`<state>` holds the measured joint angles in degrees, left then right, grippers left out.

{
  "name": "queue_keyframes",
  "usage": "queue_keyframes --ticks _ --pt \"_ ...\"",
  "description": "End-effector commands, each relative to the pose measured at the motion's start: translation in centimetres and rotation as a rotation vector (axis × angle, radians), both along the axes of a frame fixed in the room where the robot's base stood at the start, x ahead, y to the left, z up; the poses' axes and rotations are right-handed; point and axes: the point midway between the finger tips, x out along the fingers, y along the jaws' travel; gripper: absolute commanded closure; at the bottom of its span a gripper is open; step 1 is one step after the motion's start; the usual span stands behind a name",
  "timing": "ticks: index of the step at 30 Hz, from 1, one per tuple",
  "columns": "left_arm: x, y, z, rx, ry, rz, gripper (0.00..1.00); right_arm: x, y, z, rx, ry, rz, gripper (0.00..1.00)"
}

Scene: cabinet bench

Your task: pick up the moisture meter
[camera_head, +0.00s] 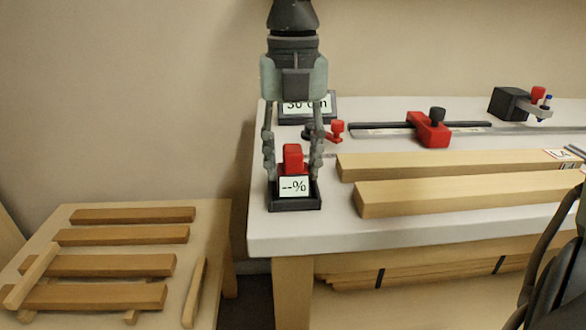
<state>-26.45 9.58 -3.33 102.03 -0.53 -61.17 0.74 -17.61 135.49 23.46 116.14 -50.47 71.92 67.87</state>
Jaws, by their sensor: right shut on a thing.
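The moisture meter (293,187) has a dark body, a white display reading "--%" and a red block on top. It is at the front left corner of the white bench top. My right gripper (292,168) comes down from above, with one finger on each side of the meter, and is shut on it. Whether the meter touches the bench cannot be told. My left gripper is not seen.
Behind the gripper is a display reading "30 cm" (322,104), partly hidden. Slatted wood pieces (115,265) lie on a lower table at left.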

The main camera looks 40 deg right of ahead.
Motion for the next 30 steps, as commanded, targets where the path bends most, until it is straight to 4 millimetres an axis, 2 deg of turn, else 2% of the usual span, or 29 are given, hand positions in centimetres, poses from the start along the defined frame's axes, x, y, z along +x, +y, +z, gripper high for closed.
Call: queue_keyframes --ticks 5,11,14,17,24,30 --pt "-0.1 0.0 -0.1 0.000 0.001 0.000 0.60 0.1 0.0 0.5 -0.001 -0.002 -0.001 0.91" --pt "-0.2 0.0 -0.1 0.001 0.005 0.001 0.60 0.1 0.0 2.8 -0.001 -0.005 -0.001 0.91" --pt "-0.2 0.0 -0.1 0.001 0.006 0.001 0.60 0.2 0.0 5.2 -0.001 -0.008 -0.003 0.91" --pt "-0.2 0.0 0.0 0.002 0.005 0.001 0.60 0.2 0.0 8.5 -0.002 -0.009 -0.003 0.91" --pt "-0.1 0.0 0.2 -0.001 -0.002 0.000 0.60 0.1 0.0 17.0 -0.003 -0.006 -0.003 0.91" --pt "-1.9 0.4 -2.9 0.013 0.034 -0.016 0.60 0.1 0.0 22.8 0.002 -0.002 0.000 0.91"
